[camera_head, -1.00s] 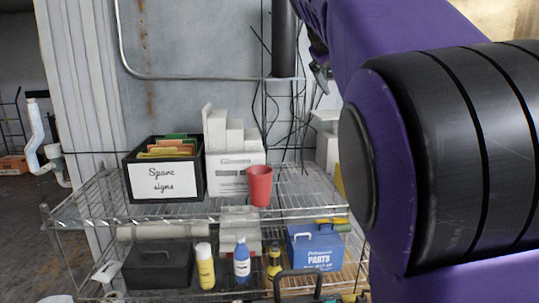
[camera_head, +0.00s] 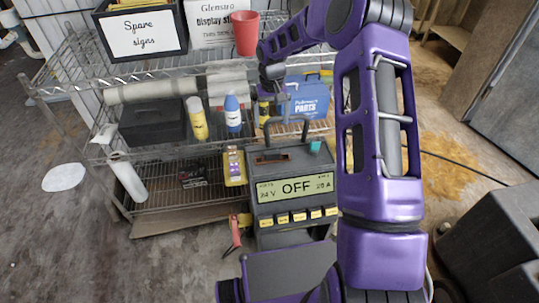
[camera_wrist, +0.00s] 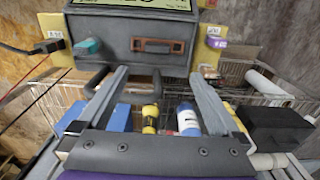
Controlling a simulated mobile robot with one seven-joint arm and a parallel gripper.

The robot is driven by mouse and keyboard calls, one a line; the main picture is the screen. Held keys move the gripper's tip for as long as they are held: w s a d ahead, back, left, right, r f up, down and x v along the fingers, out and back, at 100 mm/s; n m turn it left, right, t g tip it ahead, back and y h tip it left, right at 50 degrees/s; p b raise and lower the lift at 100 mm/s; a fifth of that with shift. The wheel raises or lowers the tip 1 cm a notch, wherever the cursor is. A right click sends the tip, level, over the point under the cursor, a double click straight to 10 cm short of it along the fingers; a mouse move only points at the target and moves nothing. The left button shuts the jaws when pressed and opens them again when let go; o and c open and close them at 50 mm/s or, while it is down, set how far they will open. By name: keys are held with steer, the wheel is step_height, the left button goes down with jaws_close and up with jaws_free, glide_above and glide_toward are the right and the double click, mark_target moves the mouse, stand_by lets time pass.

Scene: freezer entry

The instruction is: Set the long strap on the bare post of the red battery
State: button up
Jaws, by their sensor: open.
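I cannot make out a long strap or a red battery with a bare post in either view. My gripper (camera_wrist: 158,75) is open, with its two fingers spread apart and nothing between them. In the wrist view the fingers reach towards a grey charger (camera_wrist: 128,40), which appears upside down. In the head view the charger (camera_head: 290,165) stands in front of the shelf and its display reads OFF, 24 V, 20 A. A red clamp (camera_head: 235,235) hangs at its left side. My fingers are hard to see in the head view.
A wire shelf (camera_head: 165,140) holds a Spare signs box (camera_head: 140,35), a red cup (camera_head: 246,35), a yellow bottle (camera_head: 197,118), a blue bottle (camera_head: 233,113) and a blue PARTS box (camera_head: 308,97). A dark box (camera_head: 463,235) stands at right. Floor at left is mostly clear.

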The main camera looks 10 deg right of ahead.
steer(key=b, duration=0.1)
glide_above(272, 152)
steer(key=f, duration=1.1)
steer(key=shift+s+a+f, duration=0.1)
steer(key=shift+s+a, duration=0.05)
steer(key=shift+s, duration=0.2)
steer(key=shift+w+d+f+b, duration=0.15)
steer(key=shift+f, duration=1.3)
steer(key=shift+w+d+f+b, duration=0.1)
steer(key=shift+f+b, duration=0.05)
steer(key=shift+f, duration=1.25)
steer(key=c, duration=1.4)
step_height(272, 152, up, 10)
steer(key=shift+r+p, duration=0.1)
steer(key=shift+p, duration=0.45)
steer(key=shift+r+p, duration=1.05)
steer(key=shift+r, duration=0.9)
